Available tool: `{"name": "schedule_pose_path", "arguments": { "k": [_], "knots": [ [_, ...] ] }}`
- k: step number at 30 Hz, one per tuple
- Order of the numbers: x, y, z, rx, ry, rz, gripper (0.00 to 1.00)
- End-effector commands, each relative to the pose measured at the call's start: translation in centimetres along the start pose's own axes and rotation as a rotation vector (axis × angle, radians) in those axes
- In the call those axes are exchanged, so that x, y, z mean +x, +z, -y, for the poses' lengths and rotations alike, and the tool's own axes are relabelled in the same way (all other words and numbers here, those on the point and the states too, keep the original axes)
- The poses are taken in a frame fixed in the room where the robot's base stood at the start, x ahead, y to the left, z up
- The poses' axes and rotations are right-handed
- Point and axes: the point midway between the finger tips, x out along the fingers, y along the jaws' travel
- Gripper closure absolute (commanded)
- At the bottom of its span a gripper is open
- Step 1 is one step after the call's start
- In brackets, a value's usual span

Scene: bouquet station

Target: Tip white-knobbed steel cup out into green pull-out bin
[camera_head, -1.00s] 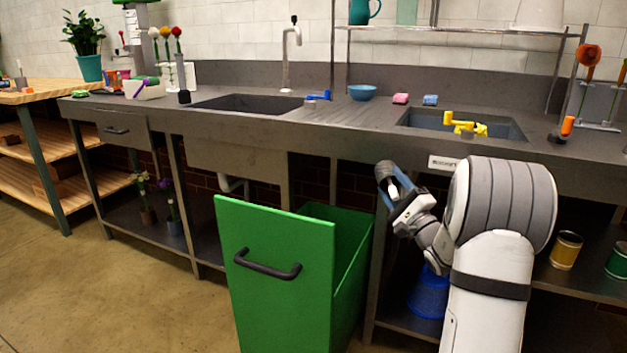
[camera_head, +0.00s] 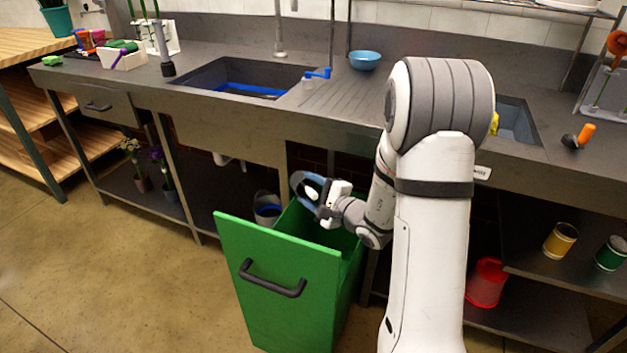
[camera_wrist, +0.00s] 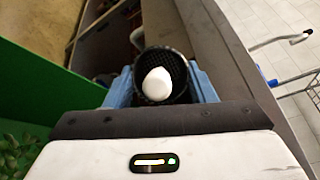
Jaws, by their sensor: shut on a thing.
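My gripper (camera_head: 311,193) is over the open top of the green pull-out bin (camera_head: 277,280), near its back left. Its blue fingers are shut on the steel cup. In the wrist view the cup (camera_wrist: 180,72) shows as a dark round shape between the fingers, with its white knob (camera_wrist: 157,84) facing the camera. The cup looks tilted in the head view, but its mouth and contents are hidden. The bin's green wall (camera_wrist: 35,75) fills the left of the wrist view, with leafy green stuff (camera_wrist: 15,150) at the lower left.
The grey counter (camera_head: 225,115) with its sink runs behind the bin. A grey bucket (camera_head: 266,199) stands on the shelf behind the bin. A red bucket (camera_head: 487,283) and two tins, yellow (camera_head: 560,240) and green (camera_head: 611,253), are at right. Floor is clear at front left.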

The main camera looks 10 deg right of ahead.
Motion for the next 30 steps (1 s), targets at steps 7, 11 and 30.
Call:
{"name": "schedule_pose_path", "arguments": {
  "k": [7,11,30],
  "knots": [
    [-0.25,-0.02,0.84,0.031,0.067,-0.039,0.74],
    [-0.27,-0.08,0.91,0.047,0.102,-0.057,0.74],
    [-0.28,-0.09,1.14,0.120,0.277,-0.136,0.74]
  ]
}}
